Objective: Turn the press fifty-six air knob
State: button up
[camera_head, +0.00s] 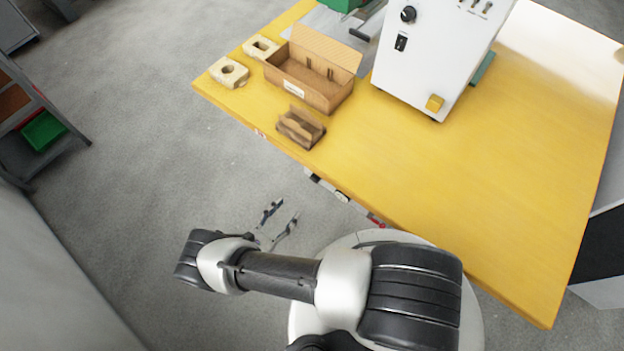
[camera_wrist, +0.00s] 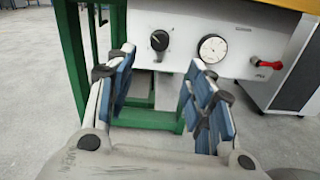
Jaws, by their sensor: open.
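My gripper (camera_head: 281,216) is open and empty, low in front of the yellow table's near edge. In the wrist view its two blue-padded fingers (camera_wrist: 158,68) stand apart, pointing at a pale panel (camera_wrist: 185,25) below the table top. A round black knob (camera_wrist: 159,41) sits on this panel, seen just beyond the gap between the fingers and apart from them. A white dial gauge (camera_wrist: 212,48) is to its right. No readable press number shows. In the head view the panel is mostly hidden under the table edge.
A red-handled valve (camera_wrist: 268,65) is at the panel's right. Green frame legs (camera_wrist: 77,55) stand below the table. On the yellow table (camera_head: 490,190) are a white machine box (camera_head: 425,60) with another black knob (camera_head: 408,14), a cardboard box (camera_head: 320,93) and a smaller brown holder (camera_head: 300,128).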

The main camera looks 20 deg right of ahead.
aim_at(314, 180)
jog(key=b+x, duration=0.1)
jog(key=x, duration=1.3)
jog(key=c, duration=1.1)
